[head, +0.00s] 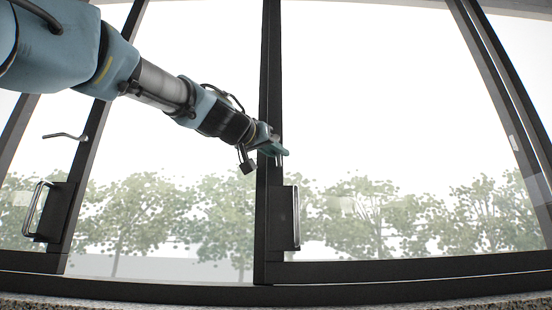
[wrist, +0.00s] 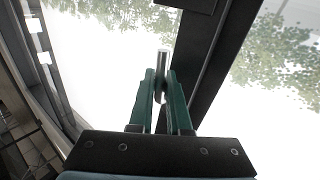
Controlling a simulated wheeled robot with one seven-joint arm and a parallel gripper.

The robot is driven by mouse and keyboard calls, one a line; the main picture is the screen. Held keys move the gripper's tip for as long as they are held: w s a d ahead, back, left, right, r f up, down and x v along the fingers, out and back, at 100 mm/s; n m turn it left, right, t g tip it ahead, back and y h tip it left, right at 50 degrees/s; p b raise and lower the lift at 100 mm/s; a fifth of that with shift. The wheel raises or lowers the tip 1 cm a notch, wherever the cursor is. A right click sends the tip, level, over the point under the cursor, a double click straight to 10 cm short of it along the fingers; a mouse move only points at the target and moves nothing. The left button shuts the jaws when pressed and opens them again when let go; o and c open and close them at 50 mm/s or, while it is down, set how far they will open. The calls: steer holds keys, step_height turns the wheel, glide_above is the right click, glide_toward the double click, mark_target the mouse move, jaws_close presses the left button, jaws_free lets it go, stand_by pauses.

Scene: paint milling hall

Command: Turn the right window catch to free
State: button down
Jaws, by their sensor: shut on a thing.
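The right window catch (wrist: 163,68) is a slim, pale metal lever in the wrist view. It stands between the two green fingers of my gripper (wrist: 163,84), which are shut on it. In the head view my gripper (head: 274,150) is at the dark middle post, above a black handle plate. There the fingers and wrist hide most of the catch, so its exact angle is hard to tell. The left window catch (head: 66,136) is a bent metal lever beside the left post, apart from my gripper.
The black handle plate (head: 291,218) is on the right sash below my gripper. A pull handle (head: 37,209) stands out from the left sash. The dark middle post (head: 268,100) runs up behind my gripper. A speckled sill (head: 420,303) runs along the bottom. Glass fills the rest.

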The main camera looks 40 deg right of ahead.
steer(key=b, duration=0.1)
steer(key=n+b, duration=0.1)
steer(key=shift+s+d+f+t+h+b, duration=0.2)
steer(key=shift+d+f+t+h+b, duration=0.05)
steer(key=shift+f+t+h+b, duration=0.1)
steer(key=shift+s+d+r+n+t+h+b, duration=0.25)
steer(key=shift+n+b, duration=0.25)
steer(key=shift+n, duration=0.35)
steer(key=shift+s+d+r+n+t+h+b, duration=0.15)
steer(key=shift+d+r+n+t+h+b, duration=0.3)
steer(key=shift+n, duration=0.45)
steer(key=shift+s+d+r+n+t+h+b, duration=0.1)
steer(key=shift+s+n+t+b, duration=0.15)
steer(key=shift+n+b, duration=0.5)
steer(key=shift+s+d+r+n+t, duration=0.15)
steer(key=shift+s+r+n+t, duration=0.1)
steer(key=shift+n+t, duration=0.4)
steer(key=shift+n, duration=0.35)
steer(key=shift+s+d+r+n+t+y+p, duration=0.2)
steer(key=shift+r+n+t+y+p, duration=0.3)
steer(key=shift+n+t, duration=1.15)
steer(key=shift+s+d+r+n+t+y+p, duration=0.25)
steer(key=shift+r+n+t, duration=0.5)
steer(key=shift+n, duration=1.6)
steer(key=shift+d+r+n+t+y+p, duration=0.3)
steer(key=shift+n+t+y, duration=0.2)
steer(key=shift+n+t, duration=1.25)
steer(key=shift+a+r+n, duration=0.1)
steer(key=shift+r+n, duration=0.05)
steer(key=shift+n, duration=0.4)
